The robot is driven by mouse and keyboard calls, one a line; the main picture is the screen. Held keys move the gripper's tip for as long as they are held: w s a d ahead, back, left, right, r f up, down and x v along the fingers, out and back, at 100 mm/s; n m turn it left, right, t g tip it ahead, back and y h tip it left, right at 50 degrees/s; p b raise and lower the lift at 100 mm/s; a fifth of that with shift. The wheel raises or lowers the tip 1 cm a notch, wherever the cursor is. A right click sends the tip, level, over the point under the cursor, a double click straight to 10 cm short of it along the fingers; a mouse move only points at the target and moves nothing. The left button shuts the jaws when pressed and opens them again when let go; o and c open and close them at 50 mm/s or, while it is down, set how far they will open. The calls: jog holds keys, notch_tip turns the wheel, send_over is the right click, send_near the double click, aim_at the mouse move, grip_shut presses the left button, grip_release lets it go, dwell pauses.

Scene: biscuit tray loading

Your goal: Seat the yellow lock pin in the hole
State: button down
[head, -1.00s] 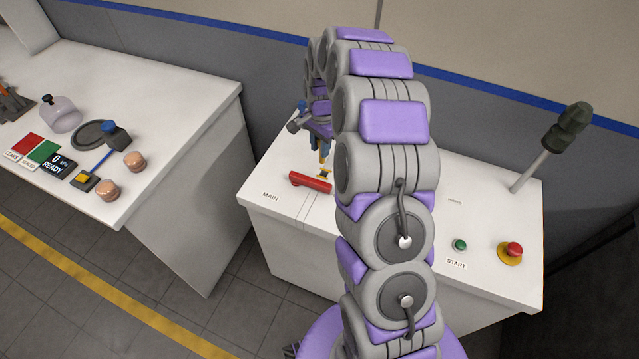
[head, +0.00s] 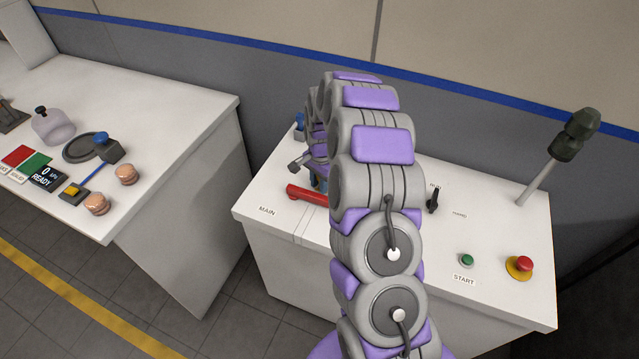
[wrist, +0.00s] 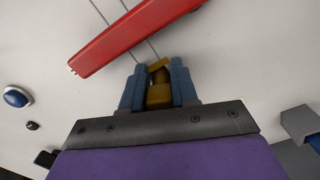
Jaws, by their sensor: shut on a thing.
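My gripper (wrist: 160,90) is shut on the yellow lock pin (wrist: 159,95) in the wrist view, with a blue finger on each side of it. The pin's far end lies close to the red handle (wrist: 135,35), which also shows in the head view (head: 306,195) beside the MAIN label. Whether the pin touches the handle or the surface I cannot tell. The hole is not visible. In the head view my arm hides the pin and most of the gripper.
The white console top (head: 490,220) carries a black selector (head: 433,199), a green START button (head: 467,260), a red stop button (head: 523,264) and a tall lever (head: 550,160). A separate white table (head: 170,100) on the left holds several items. A blue button (wrist: 17,96) shows at left in the wrist view.

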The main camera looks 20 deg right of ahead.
jog(key=shift+d+r, duration=0.2)
jog(key=shift+d, duration=0.05)
jog(key=c, duration=0.9)
grip_release()
jog(key=shift+d, duration=0.25)
jog(key=shift+o, duration=0.2)
jog(key=shift+a, duration=0.15)
jog(key=shift+w+a+r, duration=0.1)
jog(key=shift+r, duration=0.15)
jog(key=r+p, duration=0.1)
jog(key=r, duration=0.6)
jog(key=r+p, duration=0.1)
jog(key=r, duration=0.3)
jog(key=shift+d+r+p, duration=0.3)
jog(key=shift+r, duration=0.05)
jog(key=shift+f, duration=0.1)
